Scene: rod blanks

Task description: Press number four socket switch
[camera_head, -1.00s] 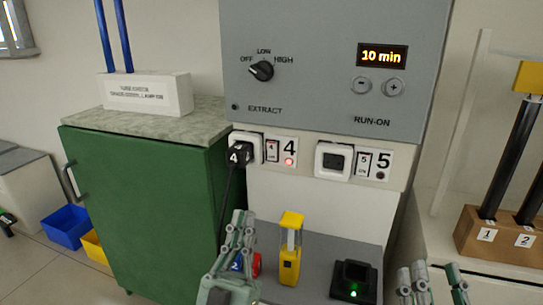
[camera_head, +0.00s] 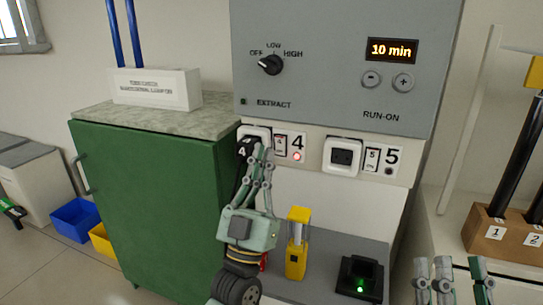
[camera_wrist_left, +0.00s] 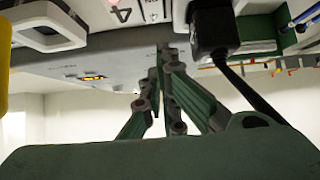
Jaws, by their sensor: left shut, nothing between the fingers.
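The number four socket (camera_head: 252,131) is on the wall strip under the grey panel, with a black plug (camera_head: 244,150) marked 4 in it. Its small switch (camera_head: 280,146) sits between the plug and the label 4 (camera_head: 298,142), above a lit red lamp (camera_head: 296,157). My left gripper (camera_head: 265,151) is shut and empty, its tips just below and left of the switch, beside the plug; contact cannot be told. In the left wrist view the shut fingertips (camera_wrist_left: 166,48) are close to the plug (camera_wrist_left: 213,32) and the switch (camera_wrist_left: 153,10). My right gripper (camera_head: 462,264) is open, low at the right.
Socket five (camera_head: 342,156) with its switch (camera_head: 372,160) is to the right. Below stand a yellow device (camera_head: 297,245) and a black dock (camera_head: 359,278) with a green light. A green cabinet (camera_head: 150,205) is at the left. The plug's cord hangs near my left gripper.

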